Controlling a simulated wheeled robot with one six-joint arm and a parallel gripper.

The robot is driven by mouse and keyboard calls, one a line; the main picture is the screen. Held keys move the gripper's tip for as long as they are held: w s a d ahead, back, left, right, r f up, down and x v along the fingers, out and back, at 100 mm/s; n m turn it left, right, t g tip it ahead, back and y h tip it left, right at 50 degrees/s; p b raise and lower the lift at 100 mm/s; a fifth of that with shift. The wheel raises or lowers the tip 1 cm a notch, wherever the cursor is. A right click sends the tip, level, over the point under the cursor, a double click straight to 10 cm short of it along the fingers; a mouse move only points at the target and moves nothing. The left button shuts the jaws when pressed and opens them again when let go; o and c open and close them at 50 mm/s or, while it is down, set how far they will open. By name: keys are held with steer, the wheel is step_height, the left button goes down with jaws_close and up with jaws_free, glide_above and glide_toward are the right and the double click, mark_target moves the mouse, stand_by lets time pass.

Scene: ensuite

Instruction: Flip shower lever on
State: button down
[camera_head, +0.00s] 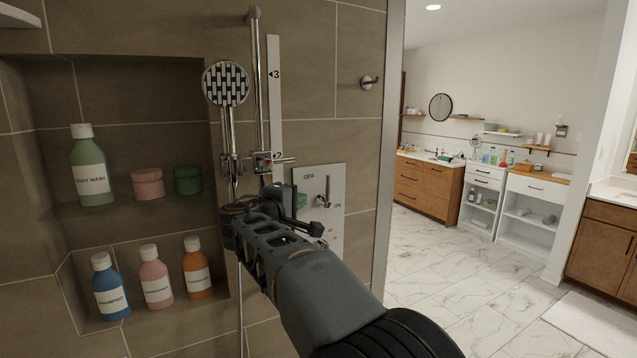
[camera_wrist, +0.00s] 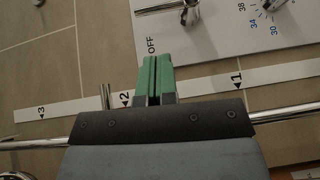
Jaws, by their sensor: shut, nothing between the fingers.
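The shower lever (camera_head: 326,191) is a chrome handle on a pale wall panel (camera_head: 335,168), with OFF printed at its upper left and ON at its lower right. In the head view the handle stands about upright. In the wrist view part of the lever (camera_wrist: 191,13) shows at the top edge, beyond the OFF label. My gripper (camera_head: 301,201) is in front of the panel, left of the lever. Its green fingertips, also in the wrist view (camera_wrist: 154,64), are together and empty, apart from the lever in the picture. My arm hides the panel's lower part.
A chrome rail (camera_head: 257,90) with a hand shower (camera_head: 226,84) and a numbered white strip (camera_head: 274,60) stands left of the panel. A niche with bottles is further left. A wall hook (camera_head: 369,83) is above right. A temperature dial (camera_wrist: 272,5) is partly visible.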

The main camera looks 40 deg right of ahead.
steer(key=shift+w+r+h, duration=0.25)
steer(key=shift+r+h, duration=0.05)
steer(key=shift+r, duration=0.25)
steer(key=shift+d, duration=0.15)
steer(key=p+x, duration=0.3)
steer(key=x, duration=0.6)
steer(key=shift+w+d+p, duration=0.3)
steer(key=shift+d, duration=0.05)
